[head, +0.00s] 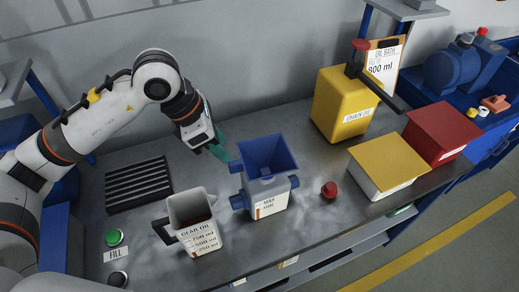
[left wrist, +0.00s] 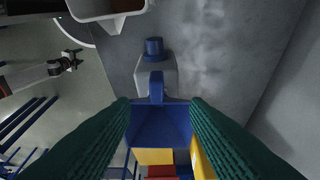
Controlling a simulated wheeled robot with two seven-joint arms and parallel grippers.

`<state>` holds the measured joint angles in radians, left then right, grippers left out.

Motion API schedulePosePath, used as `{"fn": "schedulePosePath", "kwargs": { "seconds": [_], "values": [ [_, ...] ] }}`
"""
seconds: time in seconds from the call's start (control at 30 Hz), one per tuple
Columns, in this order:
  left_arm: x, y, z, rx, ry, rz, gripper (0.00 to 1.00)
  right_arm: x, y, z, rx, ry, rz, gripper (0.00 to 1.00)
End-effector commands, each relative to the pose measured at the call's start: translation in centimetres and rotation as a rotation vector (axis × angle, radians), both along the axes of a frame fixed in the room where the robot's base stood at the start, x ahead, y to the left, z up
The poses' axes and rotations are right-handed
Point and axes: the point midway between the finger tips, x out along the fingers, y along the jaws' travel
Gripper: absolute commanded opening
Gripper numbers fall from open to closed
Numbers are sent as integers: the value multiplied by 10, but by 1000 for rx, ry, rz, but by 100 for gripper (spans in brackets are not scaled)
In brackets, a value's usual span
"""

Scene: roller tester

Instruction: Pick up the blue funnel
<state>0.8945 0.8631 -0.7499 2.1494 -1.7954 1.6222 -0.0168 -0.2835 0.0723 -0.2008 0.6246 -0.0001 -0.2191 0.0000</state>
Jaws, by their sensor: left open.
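The blue funnel (head: 266,157) sits upright on a grey box-shaped body (head: 268,197) with a MAX label and blue side knobs. My left gripper (head: 222,150) is open and empty at the funnel's left, by its rim, in the head view. In the left wrist view the funnel (left wrist: 158,122) shows between the two dark green fingers (left wrist: 158,108), which stand apart on either side of it. I cannot tell whether a finger touches it. My right gripper (left wrist: 70,62) shows small at the left of the left wrist view; its jaws are too small to read.
A gear oil jug (head: 195,222) stands left of the grey body. A red knob (head: 329,190), a yellow chain oil can (head: 343,103), a yellow-topped box (head: 388,168) and a red box (head: 442,133) stand to the right. A black ribbed grate (head: 139,184) lies at left.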

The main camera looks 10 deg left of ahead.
Motion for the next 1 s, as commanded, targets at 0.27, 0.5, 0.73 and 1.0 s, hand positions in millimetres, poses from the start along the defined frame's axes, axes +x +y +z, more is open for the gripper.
{"fn": "schedulePosePath", "kwargs": {
  "seconds": [0.27,0.5,0.73,1.0],
  "values": [
    [6,-15,-37,-2,7,-1,42,-17,-5,14,-6,22,2,60],
    [11,-23,-61,-1,2,-1,42,-28,-11,19,-15,41,4,60],
    [16,-32,-84,-1,6,0,42,-13,-11,39,-14,20,3,60],
    [21,-40,-110,-2,2,-2,42,-11,-8,44,-10,15,1,60]
  ]
}}
